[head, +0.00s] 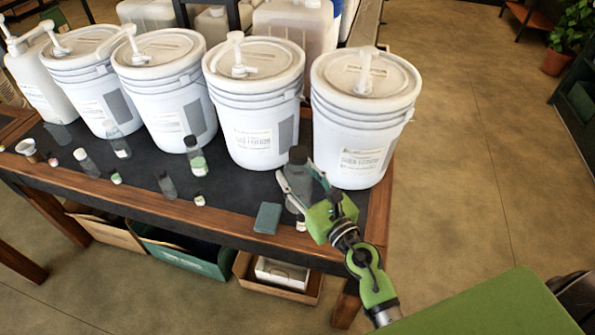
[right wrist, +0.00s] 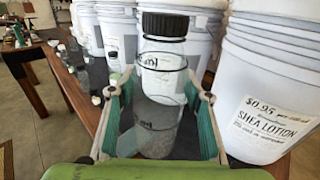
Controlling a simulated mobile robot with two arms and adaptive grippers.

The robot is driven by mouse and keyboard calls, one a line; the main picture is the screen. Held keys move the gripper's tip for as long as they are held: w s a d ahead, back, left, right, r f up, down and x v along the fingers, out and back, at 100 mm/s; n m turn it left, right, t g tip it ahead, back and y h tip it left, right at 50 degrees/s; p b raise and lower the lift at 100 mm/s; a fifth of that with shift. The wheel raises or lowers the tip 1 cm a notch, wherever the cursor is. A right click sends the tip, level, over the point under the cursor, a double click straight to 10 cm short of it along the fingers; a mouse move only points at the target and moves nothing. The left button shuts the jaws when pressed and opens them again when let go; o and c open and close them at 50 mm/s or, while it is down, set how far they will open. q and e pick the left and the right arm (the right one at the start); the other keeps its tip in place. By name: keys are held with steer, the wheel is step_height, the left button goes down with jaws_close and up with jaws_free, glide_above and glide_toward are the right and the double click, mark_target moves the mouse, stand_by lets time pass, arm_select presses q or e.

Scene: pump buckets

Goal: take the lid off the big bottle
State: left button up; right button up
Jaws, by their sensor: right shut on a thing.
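The big bottle (right wrist: 163,72) is clear and stands upright between the fingers of my right gripper in the right wrist view. Its black lid (right wrist: 165,23) sits on its neck, above the fingers. In the head view the dark lid (head: 298,154) shows just above my right gripper (head: 298,175), near the right end of the table. The gripper is shut on the bottle's body, with one green-padded finger on each side. The gripper hides much of the bottle in the head view. My left gripper is not in view.
A white pump bucket (head: 345,135) stands close behind the bottle, with several more in a row to its left. Smaller bottles (head: 194,155) stand along the dark table (head: 235,190). A teal block (head: 268,218) lies left of my gripper. Open floor is to the right.

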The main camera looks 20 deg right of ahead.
steer(key=c, duration=0.5)
steer(key=shift+s, duration=0.3)
steer(key=shift+m+h, duration=0.4)
steer(key=shift+h, duration=0.4)
steer(key=s, duration=0.5)
steer(key=s+r, duration=0.1)
steer(key=s, duration=0.2)
steer(key=shift+s+d+b, duration=0.1)
steer(key=shift+s+b, duration=0.25)
steer(key=shift+b, duration=0.05)
steer(key=s+d+r+m+h, duration=0.1)
steer(key=s+r, duration=0.3)
steer(key=s, duration=0.4)
steer(key=shift+d+r+h, duration=0.2)
steer(key=shift+h, duration=0.2)
